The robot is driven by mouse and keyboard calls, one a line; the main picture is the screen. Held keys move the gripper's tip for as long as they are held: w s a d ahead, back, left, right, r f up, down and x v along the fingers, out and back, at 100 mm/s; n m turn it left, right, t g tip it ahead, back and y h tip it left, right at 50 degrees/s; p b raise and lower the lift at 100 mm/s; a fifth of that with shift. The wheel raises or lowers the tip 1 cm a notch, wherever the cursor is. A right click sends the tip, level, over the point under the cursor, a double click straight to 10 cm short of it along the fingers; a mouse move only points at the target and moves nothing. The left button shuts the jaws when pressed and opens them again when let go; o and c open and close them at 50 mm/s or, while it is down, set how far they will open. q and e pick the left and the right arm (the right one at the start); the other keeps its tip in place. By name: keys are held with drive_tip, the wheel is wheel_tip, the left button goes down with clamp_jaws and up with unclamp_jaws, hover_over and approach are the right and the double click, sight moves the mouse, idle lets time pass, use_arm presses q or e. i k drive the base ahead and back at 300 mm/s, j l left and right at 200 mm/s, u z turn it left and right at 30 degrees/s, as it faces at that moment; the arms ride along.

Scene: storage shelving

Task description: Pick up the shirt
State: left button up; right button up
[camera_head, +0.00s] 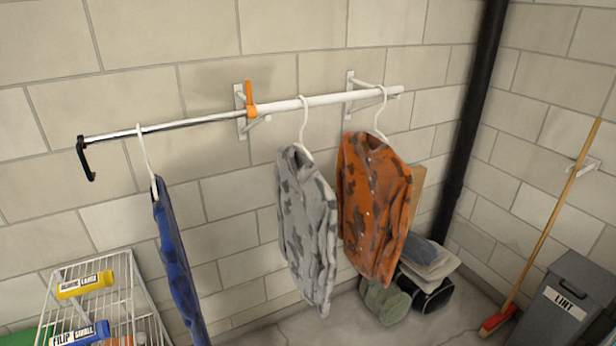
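Three shirts hang on white hangers from a wall-mounted rod (320,100) in the head view. A blue shirt (178,265) hangs at the left, seen nearly edge-on, its lower end cut off by the frame. A grey camouflage shirt (306,230) hangs in the middle. An orange patterned shirt (372,205) hangs at the right, close beside the grey one. The frames do not show which shirt the task means. Neither of my grippers is in view.
A white wire rack (130,305) with yellow and blue labelled items stands at the lower left. Folded cloths and bags (425,270) lie on the floor behind the orange shirt. A grey LINT bin (575,300) and a broom (545,235) stand at the right, past a black pipe (470,120).

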sight(375, 186)
drive_tip(key=i+l, duration=0.2)
drive_tip(key=l, duration=0.15)
drive_tip(key=i+l, duration=0.15)
drive_tip(key=l, duration=0.15)
drive_tip(key=i+l, duration=0.2)
drive_tip(key=l, duration=0.15)
drive_tip(key=z, duration=0.05)
